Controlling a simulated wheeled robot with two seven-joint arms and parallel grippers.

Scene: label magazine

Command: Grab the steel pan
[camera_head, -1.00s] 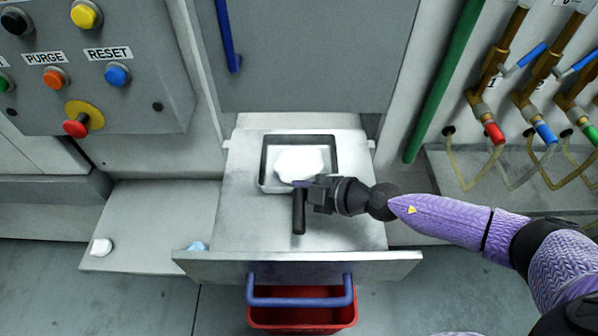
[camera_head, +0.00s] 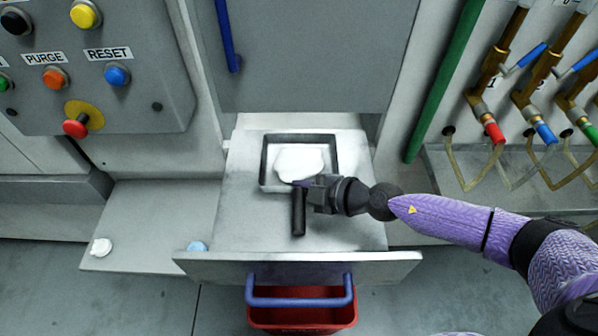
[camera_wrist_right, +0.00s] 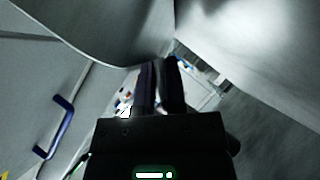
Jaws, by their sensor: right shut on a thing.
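The steel pan (camera_head: 265,162) is square with a dark inner wall and holds a white mass (camera_head: 299,163). It sits on the pulled-out grey drawer (camera_head: 245,218). A dark handle (camera_head: 299,222) extends from its front side toward the drawer front. My right gripper (camera_head: 304,184) comes in from the right at the pan's front edge, where the handle begins, and is shut on the handle. Its fingers cover that join. In the right wrist view, the dark fingers (camera_wrist_right: 158,88) are close together beneath large grey surfaces. My left gripper is not in view.
A red bin (camera_head: 302,317) stands below the drawer's blue handle (camera_head: 300,301). A grey door (camera_head: 315,60) is above and behind the pan. A button panel (camera_head: 95,75) is at left, and hoses with valves (camera_head: 540,90) are at right. White (camera_head: 101,247) and blue (camera_head: 197,246) bits lie left.

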